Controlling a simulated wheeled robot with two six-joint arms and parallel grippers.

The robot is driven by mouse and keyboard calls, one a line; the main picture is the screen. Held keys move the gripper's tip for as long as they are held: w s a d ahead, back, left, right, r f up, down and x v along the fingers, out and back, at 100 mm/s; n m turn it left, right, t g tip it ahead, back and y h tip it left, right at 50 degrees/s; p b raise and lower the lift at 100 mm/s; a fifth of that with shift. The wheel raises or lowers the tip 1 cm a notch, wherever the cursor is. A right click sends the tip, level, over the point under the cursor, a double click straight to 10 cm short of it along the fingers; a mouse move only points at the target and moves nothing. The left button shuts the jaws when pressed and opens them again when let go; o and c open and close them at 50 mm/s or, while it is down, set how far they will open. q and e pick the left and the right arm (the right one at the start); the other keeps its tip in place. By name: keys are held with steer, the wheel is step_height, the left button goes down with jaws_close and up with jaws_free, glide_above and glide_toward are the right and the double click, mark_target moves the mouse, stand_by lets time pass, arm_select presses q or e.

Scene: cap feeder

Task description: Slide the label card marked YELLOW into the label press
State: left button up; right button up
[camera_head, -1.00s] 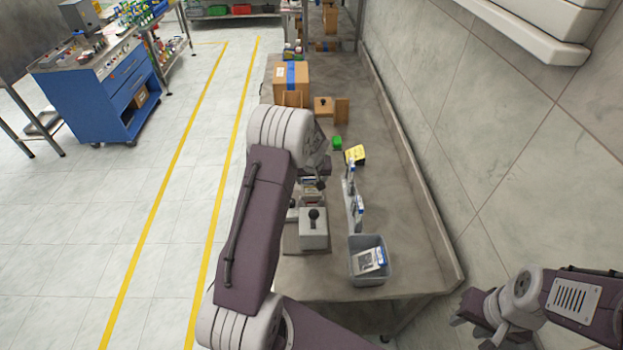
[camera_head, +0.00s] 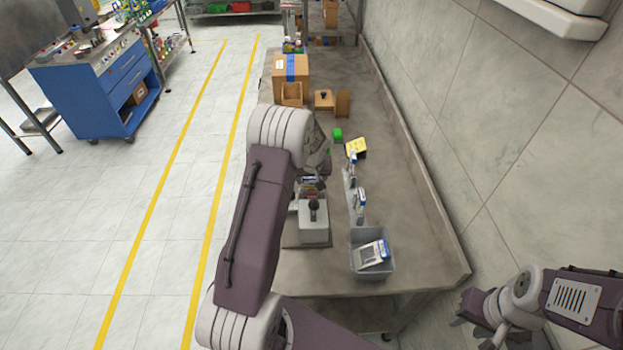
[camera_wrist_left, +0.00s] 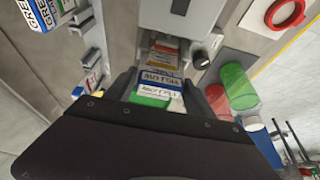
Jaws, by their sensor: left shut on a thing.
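My left gripper (camera_wrist_left: 168,92) is shut on a label card (camera_wrist_left: 160,80) in the left wrist view. The card has a blue band and a white band with upside-down lettering that seems to read YELLOW, and a green part beneath. The label press (camera_wrist_left: 190,18) is a grey block just ahead of the card, with an open slot showing coloured strips inside. A small gap seems to separate card and slot. In the head view the press (camera_head: 313,222) stands on the bench, and the arm hides most of my left gripper. My right gripper (camera_head: 478,322) looks open and empty, off the bench's right.
A grey bin (camera_head: 372,271) holds a blue-and-white card. Red and green cylinders (camera_wrist_left: 238,88) stand beside the press.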

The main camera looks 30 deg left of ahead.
arm_select(q)
steer(key=shift+f, duration=0.1)
steer(key=shift+f+b, duration=0.8)
steer(key=shift+b, duration=0.15)
steer(key=o, duration=1.4)
steer(key=c, duration=0.3)
steer(key=shift+c, duration=0.2)
steer(key=shift+r, duration=0.15)
